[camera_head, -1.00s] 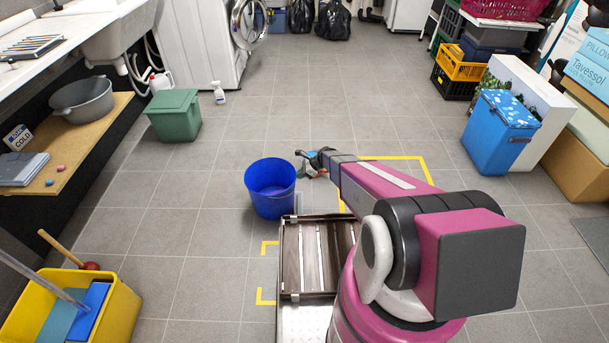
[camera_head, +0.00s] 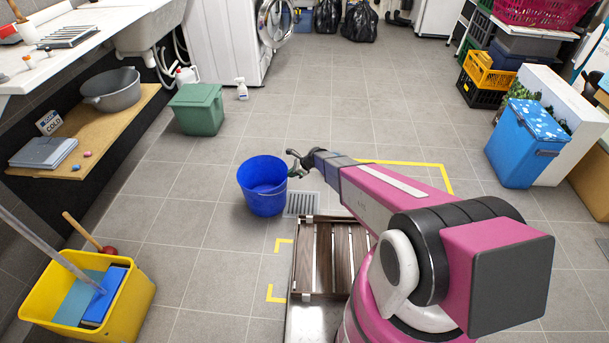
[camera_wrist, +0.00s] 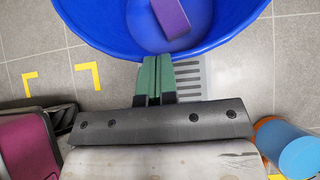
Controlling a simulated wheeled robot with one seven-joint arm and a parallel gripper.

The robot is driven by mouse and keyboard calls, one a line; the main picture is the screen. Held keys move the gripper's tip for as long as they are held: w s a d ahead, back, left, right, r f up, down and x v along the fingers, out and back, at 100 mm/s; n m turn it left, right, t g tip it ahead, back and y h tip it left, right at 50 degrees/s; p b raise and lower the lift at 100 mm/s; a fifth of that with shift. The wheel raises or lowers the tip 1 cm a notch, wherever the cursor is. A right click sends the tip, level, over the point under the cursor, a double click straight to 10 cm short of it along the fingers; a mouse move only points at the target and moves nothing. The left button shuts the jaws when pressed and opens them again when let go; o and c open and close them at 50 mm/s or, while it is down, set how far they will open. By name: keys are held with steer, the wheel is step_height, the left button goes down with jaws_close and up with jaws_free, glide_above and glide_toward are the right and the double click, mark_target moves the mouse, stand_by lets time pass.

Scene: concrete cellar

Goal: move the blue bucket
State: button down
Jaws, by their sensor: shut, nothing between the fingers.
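The blue bucket (camera_head: 262,199) stands on the tiled floor left of the grey drain grate in the head view. In the wrist view the bucket (camera_wrist: 100,35) fills the top, with a purple block (camera_wrist: 172,17) inside it. My gripper (camera_head: 291,162) is at the bucket's right side, near rim height. In the wrist view the green fingers of my gripper (camera_wrist: 155,60) are together, empty, and their tips overlap the near rim. I cannot tell whether they touch it.
A slatted wooden platform (camera_head: 325,255) lies in front of the bucket, beside yellow floor marks (camera_head: 283,243). A yellow mop bucket (camera_head: 125,308) is at lower left, a green bin (camera_head: 198,110) behind left, a blue cooler (camera_head: 520,150) at right. Mid-floor behind is clear.

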steer(key=a, duration=1.5)
steer(key=shift+a, duration=0.2)
steer(key=shift+w, duration=0.1)
steer(key=d+f+v, duration=0.2)
steer(key=v, duration=1.1)
steer(key=s+d+r+n+h, duration=0.3)
steer(key=s+d+r+n, duration=0.3)
steer(key=d, duration=0.5)
steer(key=s+d+r+n+h, duration=0.3)
steer(key=s+d+r+n, duration=0.3)
steer(key=s+d+r, duration=0.3)
steer(key=s+d+r+n+h, duration=0.3)
steer(key=s+d+r+n, duration=0.3)
steer(key=d, duration=0.8)
step_height(320, 180, up, 4)
steer(key=shift+s+d+f, duration=0.1)
steer(key=shift+s+d, duration=0.05)
steer(key=shift+s, duration=1.1)
